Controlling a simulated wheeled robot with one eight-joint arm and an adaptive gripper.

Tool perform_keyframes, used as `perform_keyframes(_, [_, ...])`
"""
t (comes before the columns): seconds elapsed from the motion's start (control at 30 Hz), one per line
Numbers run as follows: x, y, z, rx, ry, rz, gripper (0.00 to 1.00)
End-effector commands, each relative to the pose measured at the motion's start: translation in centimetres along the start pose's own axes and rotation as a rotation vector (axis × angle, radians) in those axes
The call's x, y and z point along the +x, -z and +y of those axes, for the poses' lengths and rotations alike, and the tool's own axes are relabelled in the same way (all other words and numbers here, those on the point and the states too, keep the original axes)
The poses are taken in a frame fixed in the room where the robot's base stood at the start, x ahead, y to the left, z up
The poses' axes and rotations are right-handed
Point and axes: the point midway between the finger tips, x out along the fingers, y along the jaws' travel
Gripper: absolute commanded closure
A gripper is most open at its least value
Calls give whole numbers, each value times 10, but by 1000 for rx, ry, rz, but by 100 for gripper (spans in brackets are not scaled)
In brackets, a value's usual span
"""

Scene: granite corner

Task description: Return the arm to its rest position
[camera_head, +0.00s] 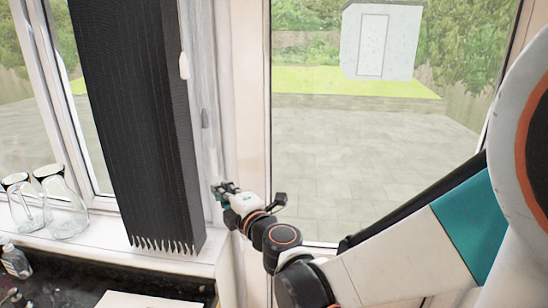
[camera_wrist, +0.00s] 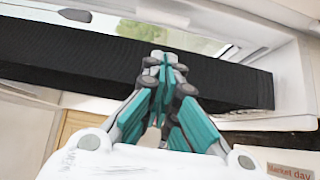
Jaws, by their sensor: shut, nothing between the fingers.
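My gripper (camera_head: 222,189) is at the end of my outstretched arm in the head view, in front of the window frame and just right of the dark blind. In the wrist view my gripper (camera_wrist: 161,62) shows with its teal and grey fingers together at the tips. It is shut and holds nothing. My arm (camera_head: 400,254) runs from the right edge of the head view down and across to the left.
The dark vertical blind (camera_head: 140,120) hangs close to my gripper's left; it also fills much of the wrist view (camera_wrist: 60,60). Glass jars (camera_head: 66,212) stand on the white sill (camera_head: 100,240). A bottle (camera_head: 15,262) stands on the dark counter. The large window pane (camera_head: 370,160) is behind my arm.

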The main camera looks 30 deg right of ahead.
Motion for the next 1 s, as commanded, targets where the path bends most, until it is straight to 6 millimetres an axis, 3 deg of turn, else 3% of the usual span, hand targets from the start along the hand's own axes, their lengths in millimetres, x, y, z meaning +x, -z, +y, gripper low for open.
perform_keyframes(0.13, [-14,-16,5,123,-16,-83,100])
perform_keyframes(0.27, [-34,-44,2,353,-15,-233,100])
perform_keyframes(0.37, [-56,-63,-14,552,20,-360,100])
perform_keyframes(0.5, [-95,-72,-54,828,121,-522,100])
perform_keyframes(0.63, [-138,-57,-101,1071,267,-652,100])
perform_keyframes(0.8, [-192,-16,-152,1317,488,-764,100])
perform_keyframes(1.0, [-227,20,-175,1453,651,-812,100])
